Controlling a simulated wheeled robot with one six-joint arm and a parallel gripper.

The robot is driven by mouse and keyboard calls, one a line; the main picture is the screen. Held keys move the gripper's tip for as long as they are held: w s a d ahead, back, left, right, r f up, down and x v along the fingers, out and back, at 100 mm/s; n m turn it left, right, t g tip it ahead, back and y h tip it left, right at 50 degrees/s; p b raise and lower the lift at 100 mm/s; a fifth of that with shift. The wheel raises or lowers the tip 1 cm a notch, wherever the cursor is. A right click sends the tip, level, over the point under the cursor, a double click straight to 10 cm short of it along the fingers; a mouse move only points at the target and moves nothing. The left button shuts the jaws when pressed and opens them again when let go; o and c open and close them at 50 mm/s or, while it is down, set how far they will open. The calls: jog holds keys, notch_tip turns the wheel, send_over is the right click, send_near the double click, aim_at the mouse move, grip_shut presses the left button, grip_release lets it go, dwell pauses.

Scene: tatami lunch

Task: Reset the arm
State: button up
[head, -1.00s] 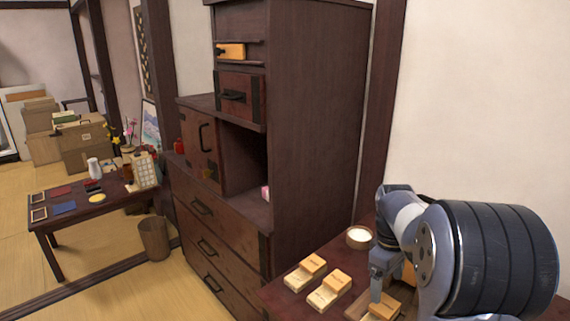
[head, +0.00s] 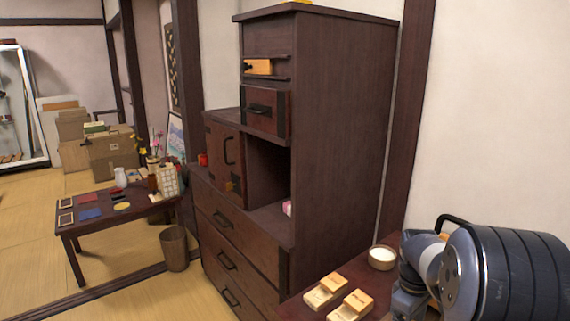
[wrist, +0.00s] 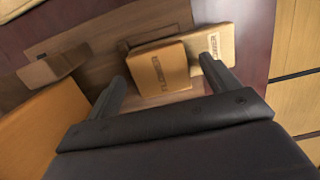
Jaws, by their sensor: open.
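My gripper (wrist: 163,70) is open in the wrist view, its two dark fingers spread apart. A light wooden block with dark lettering (wrist: 160,72) shows between and beyond the fingers. A second lettered block (wrist: 222,48) lies beside it, close to the right finger. I cannot tell how far the fingertips are from them. In the head view my arm (head: 470,275) is folded at the lower right, over the dark table. My fingers are not clearly visible there.
A low table (head: 115,215) and a bin (head: 174,248) are at left, with open tatami around.

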notch_tip(320, 180, up, 10)
jog(key=p, duration=0.2)
notch_tip(320, 180, down, 11)
jog(key=shift+r+b, duration=0.1)
jog(key=shift+b, duration=0.85)
notch_tip(320, 180, up, 7)
jog(key=p, duration=0.6)
jog(key=a+f+m+b, duration=0.1)
jog(key=a+f+m, duration=0.1)
jog(key=a, duration=0.2)
jog(key=w+a+f+m+b, duration=0.1)
jog(key=a+f+m, duration=0.2)
jog(key=a, duration=0.2)
jog(key=w+a+f+m+t+b, duration=0.1)
jog(key=a+f+m, duration=0.1)
jog(key=a, duration=0.2)
jog(key=shift+w+a+f+m, duration=0.2)
jog(key=shift+a+f+m, duration=0.1)
jog(key=shift+a+f, duration=0.1)
jog(key=shift+d+r+p, duration=0.2)
jog(key=shift+r+p, duration=0.55)
jog(key=shift+p, duration=0.05)
notch_tip(320, 180, up, 9)
jog(key=s+d+p, duration=0.1)
jog(key=p, duration=1.4)
jog(key=shift+d+r, duration=0.2)
jog(key=shift+d, duration=0.1)
jog(key=shift+s+r, duration=0.1)
jog(key=shift+r, duration=0.05)
